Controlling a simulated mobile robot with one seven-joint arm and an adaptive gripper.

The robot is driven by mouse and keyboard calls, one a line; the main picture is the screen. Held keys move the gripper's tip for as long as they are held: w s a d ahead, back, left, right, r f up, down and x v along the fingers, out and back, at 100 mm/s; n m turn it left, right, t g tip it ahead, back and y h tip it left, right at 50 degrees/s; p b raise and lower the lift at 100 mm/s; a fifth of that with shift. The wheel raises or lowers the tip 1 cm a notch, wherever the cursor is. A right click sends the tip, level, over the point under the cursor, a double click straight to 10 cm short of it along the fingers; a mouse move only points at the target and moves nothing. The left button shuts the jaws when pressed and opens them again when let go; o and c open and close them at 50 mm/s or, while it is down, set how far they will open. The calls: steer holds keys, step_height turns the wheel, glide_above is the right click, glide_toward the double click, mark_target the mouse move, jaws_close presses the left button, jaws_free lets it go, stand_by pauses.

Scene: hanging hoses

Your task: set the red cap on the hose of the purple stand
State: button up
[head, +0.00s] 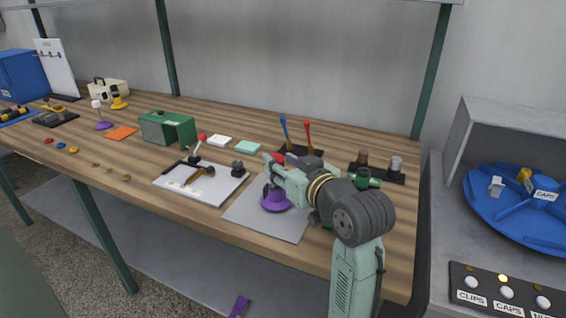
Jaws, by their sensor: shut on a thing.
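A purple stand (276,202) is on the grey mat near the front of the bench, directly below my gripper. My gripper (268,180) is shut, its fingers just above the stand's base. A red piece, which looks like the red cap (279,157), shows at the gripper's upper edge, mostly covered by it. The stand's hose is hidden behind the gripper, so I cannot tell whether the cap touches it. Another stand with a purple base (103,126) and a white top is farther left.
A white board (216,189) with a hammer lies left of the grey mat (247,213). A dark rack with blue and red tools (307,137) stands behind my gripper. A green box (167,127) is farther left. A blue carousel (520,208) is at the right.

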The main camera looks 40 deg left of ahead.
steer(key=shift+f+b, duration=0.6)
steer(key=shift+f, duration=0.35)
steer(key=o, duration=0.9)
